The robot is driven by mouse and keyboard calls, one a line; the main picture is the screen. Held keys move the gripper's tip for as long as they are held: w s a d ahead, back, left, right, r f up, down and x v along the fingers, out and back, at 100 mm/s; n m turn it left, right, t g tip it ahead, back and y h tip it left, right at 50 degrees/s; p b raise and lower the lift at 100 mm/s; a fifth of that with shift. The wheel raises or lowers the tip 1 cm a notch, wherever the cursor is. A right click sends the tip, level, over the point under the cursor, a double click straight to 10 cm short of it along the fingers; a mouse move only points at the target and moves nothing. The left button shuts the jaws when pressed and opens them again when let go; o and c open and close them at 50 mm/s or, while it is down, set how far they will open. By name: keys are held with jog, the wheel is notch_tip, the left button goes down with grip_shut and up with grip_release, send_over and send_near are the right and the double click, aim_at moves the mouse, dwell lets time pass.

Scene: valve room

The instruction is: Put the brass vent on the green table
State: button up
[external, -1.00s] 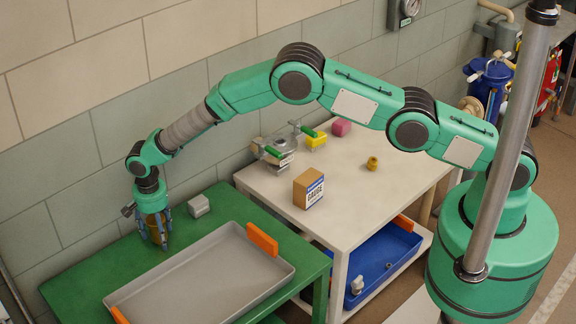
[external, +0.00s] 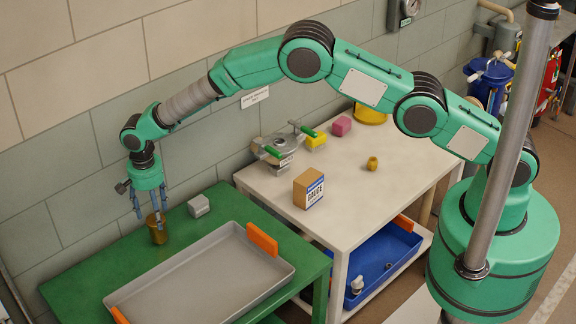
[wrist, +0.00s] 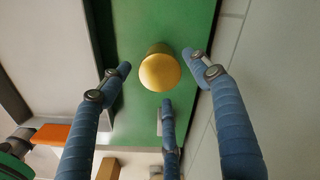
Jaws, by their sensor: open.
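The brass vent (external: 157,229) stands upright on the green table (external: 95,266), between the wall and the grey tray. In the wrist view its round yellow top (wrist: 160,72) shows above the green table (wrist: 185,20). My gripper (external: 149,217) is above the vent with its blue fingers spread open. In the wrist view the open fingers of my gripper (wrist: 160,82) are around the vent's outline, apart from it, and hold nothing.
A grey tray (external: 180,290) with orange handles lies on the green table. A small grey block (external: 198,205) sits right of the vent. The white table (external: 345,205) holds a cardboard box (external: 308,188), a valve (external: 280,150), yellow and pink blocks and a small brass piece.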

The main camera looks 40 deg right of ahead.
jog(key=shift+r, duration=1.85)
